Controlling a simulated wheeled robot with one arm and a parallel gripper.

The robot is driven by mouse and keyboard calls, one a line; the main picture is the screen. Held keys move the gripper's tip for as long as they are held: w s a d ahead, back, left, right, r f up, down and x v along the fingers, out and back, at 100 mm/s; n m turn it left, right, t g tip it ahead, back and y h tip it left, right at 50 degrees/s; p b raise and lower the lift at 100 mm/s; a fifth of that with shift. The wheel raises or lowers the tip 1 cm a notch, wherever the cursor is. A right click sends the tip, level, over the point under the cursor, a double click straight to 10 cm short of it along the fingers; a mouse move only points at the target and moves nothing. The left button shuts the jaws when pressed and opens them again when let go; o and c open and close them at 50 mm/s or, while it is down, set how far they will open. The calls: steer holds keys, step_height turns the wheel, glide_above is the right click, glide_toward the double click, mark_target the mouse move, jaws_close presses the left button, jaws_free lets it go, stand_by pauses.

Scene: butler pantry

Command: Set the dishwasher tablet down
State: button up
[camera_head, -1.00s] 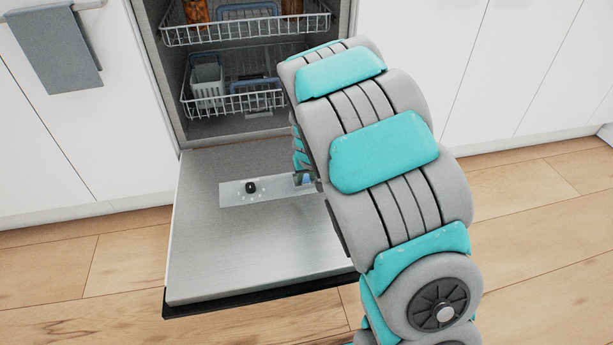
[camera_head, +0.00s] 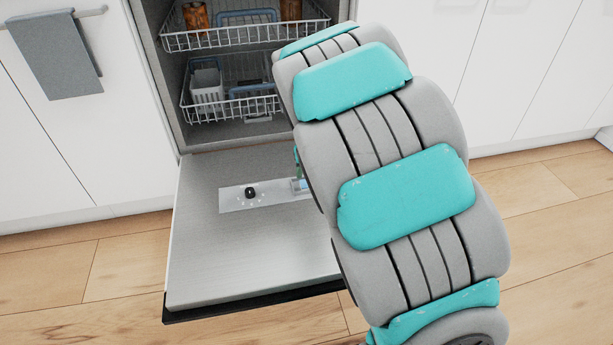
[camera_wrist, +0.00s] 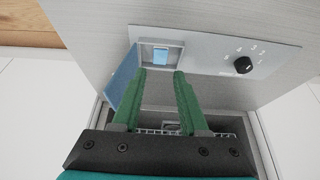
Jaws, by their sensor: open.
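The dishwasher tablet (camera_wrist: 160,57) is a small light-blue block. In the wrist view it sits inside the square dispenser compartment (camera_wrist: 174,44) on the inner side of the dishwasher door. The compartment's bluish lid (camera_wrist: 123,80) stands open at the left. My gripper (camera_wrist: 161,75) has two green fingers, spread apart and empty, with their tips just short of the compartment and clear of the tablet. In the head view my arm hides most of the gripper; the dispenser compartment (camera_head: 299,185) shows beside the arm, but the tablet cannot be made out clearly.
The dishwasher door (camera_head: 250,255) lies lowered, with a black dial (camera_head: 250,192) left of the compartment. The upper rack (camera_head: 240,36) holds amber jars (camera_head: 196,15); the lower rack (camera_head: 235,106) holds a white basket (camera_head: 206,84). A grey towel (camera_head: 58,55) hangs at left. Wooden floor surrounds the door.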

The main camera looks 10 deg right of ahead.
steer(key=s+r+g, duration=0.2)
steer(key=s+r, duration=0.1)
steer(key=s, duration=1)
steer(key=s+r+g, duration=0.2)
steer(key=s+r, duration=0.1)
steer(key=s, duration=1)
steer(key=s+r+g, duration=0.2)
steer(key=s, duration=1.1)
steer(key=shift+s+r+g, duration=0.3)
steer(key=shift+r, duration=0.1)
